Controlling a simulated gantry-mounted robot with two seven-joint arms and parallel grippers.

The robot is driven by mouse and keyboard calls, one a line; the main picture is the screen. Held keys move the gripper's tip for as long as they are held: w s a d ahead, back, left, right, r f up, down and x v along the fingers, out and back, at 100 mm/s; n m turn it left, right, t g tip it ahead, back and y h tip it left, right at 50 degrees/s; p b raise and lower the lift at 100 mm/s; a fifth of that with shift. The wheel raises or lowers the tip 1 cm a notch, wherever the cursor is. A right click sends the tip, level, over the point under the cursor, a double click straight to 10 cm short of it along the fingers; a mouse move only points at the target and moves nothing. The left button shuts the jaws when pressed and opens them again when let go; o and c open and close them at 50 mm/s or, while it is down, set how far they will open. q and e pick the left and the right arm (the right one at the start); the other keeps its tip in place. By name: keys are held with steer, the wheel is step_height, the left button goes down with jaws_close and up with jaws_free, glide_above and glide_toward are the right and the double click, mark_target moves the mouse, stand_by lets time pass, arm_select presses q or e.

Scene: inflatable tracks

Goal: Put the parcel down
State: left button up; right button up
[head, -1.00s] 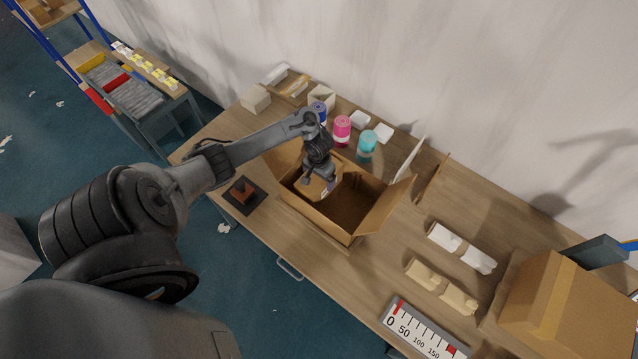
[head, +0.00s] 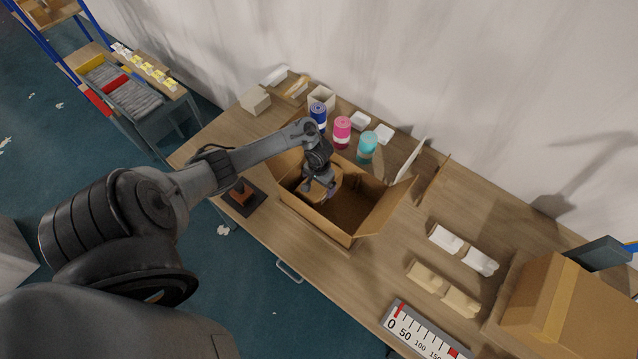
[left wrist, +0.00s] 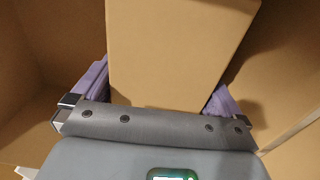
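The parcel (head: 329,186) is a small plain brown box. It is inside the open cardboard box (head: 352,236) on the table, near its left end. My left gripper (head: 320,189) reaches down into the box from above and is shut on the parcel. In the left wrist view the parcel (left wrist: 178,50) lies between the two purple fingers (left wrist: 160,92), with cardboard walls around it. Whether the parcel touches the box floor is hidden. My right gripper is out of view.
Blue (head: 318,114), pink (head: 342,130) and teal (head: 367,147) rolls stand behind the box. A dark pad (head: 243,201) with a stamp-like object lies to its left. White and tan packets lie to the right, near a large carton (head: 575,305). The box flaps stand open.

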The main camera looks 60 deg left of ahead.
arm_select(q)
step_height(320, 180, up, 11)
steer(key=p, duration=0.4)
steer(key=shift+a, duration=0.1)
steer(key=shift+r+p, duration=0.6)
steer(key=shift+p, duration=0.1)
